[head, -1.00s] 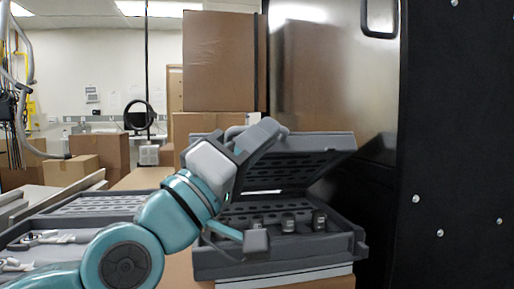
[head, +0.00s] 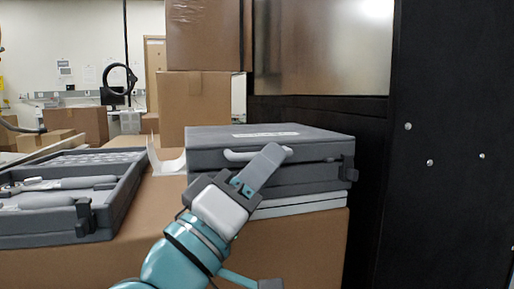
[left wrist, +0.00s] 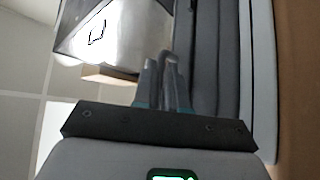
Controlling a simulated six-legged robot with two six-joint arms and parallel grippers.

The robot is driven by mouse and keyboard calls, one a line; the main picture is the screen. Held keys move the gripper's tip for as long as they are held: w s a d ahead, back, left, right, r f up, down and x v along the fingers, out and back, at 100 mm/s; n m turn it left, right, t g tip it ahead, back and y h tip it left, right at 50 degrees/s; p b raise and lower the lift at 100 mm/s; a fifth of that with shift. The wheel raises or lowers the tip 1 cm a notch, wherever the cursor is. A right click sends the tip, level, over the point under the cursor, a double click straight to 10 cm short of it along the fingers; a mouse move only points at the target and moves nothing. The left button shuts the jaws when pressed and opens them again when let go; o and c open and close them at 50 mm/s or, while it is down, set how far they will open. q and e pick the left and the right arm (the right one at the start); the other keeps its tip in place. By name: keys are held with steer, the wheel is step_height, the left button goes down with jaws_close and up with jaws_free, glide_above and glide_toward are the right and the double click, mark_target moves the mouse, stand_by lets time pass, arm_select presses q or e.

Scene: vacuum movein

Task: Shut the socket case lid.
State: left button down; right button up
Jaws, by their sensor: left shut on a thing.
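The grey socket case (head: 270,176) stands on a large cardboard box. Its lid (head: 225,139) lies flat over the base, with a narrow dark seam between them; I cannot tell whether it is fully seated. The sockets inside are hidden. My left gripper (head: 268,160) is at the front of the lid, shut on the light grey handle (head: 236,155). In the left wrist view the fingers (left wrist: 165,75) are close together beside the grey case side (left wrist: 205,60). A dark latch (head: 348,170) shows at the case's right front corner. My right gripper is not in view.
An open grey tool case (head: 110,213) with tools lies to the left. White sheets or booklets (head: 300,206) lie under the socket case. A dark wall panel (head: 450,220) stands close on the right. Stacked cardboard boxes (head: 208,98) stand behind.

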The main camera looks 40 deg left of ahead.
arm_select(q)
steer(key=shift+w+d+f, duration=0.1)
steer(key=shift+f, duration=0.3)
steer(key=shift+d+f, duration=0.1)
steer(key=c, duration=1.5)
jaws_free()
steer(key=shift+d, duration=0.1)
steer(key=shift+o, duration=0.2)
steer(key=shift+s, duration=0.2)
steer(key=p+v, duration=0.2)
steer(key=v, duration=0.9)
steer(key=shift+s+f+p, duration=0.25)
steer(key=shift+s+p, duration=0.05)
steer(key=shift+p, duration=0.05)
